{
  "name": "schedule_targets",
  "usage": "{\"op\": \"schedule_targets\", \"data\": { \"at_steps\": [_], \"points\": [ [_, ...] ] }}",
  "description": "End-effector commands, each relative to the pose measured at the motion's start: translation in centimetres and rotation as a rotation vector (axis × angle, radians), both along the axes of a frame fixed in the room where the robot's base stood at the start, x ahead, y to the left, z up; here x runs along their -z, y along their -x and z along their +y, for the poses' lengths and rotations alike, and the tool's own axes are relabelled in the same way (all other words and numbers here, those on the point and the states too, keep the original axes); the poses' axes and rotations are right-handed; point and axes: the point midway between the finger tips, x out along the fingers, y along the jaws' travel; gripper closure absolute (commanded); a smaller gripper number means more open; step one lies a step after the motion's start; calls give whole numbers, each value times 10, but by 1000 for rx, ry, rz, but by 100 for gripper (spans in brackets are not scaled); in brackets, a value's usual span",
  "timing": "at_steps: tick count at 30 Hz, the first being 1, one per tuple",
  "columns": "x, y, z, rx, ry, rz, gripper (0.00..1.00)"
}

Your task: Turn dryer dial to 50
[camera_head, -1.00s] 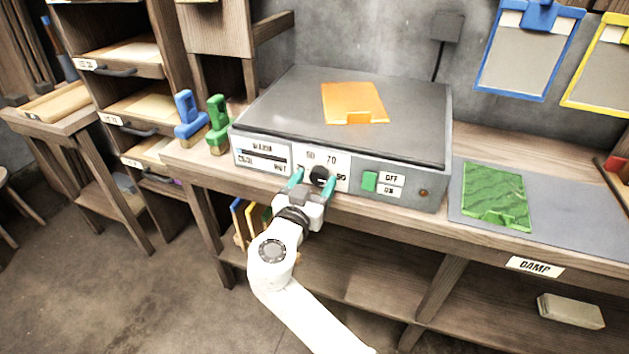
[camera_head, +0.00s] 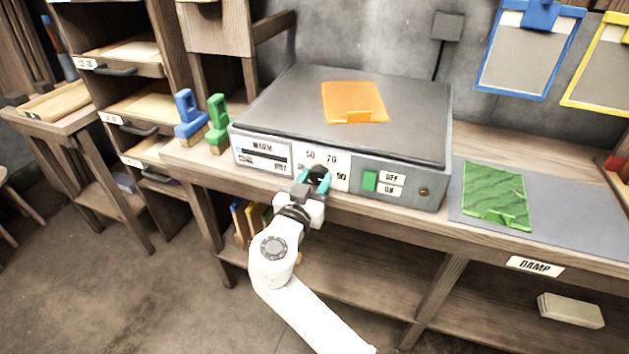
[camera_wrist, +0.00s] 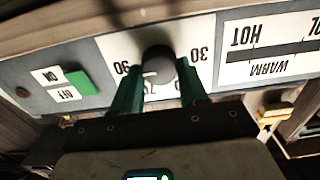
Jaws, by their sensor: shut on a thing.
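The dryer (camera_head: 365,105) is a wide grey box on the bench, with a white dial plate on its front marked 30, 50, 70 and 90. The black round dial (camera_head: 319,172) sits at the middle of that plate. My gripper (camera_head: 313,181) is shut on the dial, one teal finger on each side. In the wrist view, which is upside down, the dial (camera_wrist: 158,66) shows between the fingers (camera_wrist: 160,85), with 30 and 90 readable beside it. The fingers hide part of the scale, and I cannot tell where the dial points.
A green OFF/ON switch (camera_head: 370,181) is right of the dial, and a WARM gauge (camera_head: 262,156) is left of it. An orange sheet (camera_head: 354,100) lies on the dryer lid. A green sheet (camera_head: 496,195) lies on the grey mat (camera_head: 570,215).

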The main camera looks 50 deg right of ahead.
Motion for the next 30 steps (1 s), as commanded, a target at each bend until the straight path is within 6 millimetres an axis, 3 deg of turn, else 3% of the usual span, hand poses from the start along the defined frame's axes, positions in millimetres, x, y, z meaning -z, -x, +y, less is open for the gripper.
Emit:
{"op": "schedule_targets", "data": {
  "at_steps": [11, 30],
  "points": [
    [1, -1, 1, -2, 38, 104, 88],
    [0, -3, 2, -2, 236, 648, 88]
  ]
}}
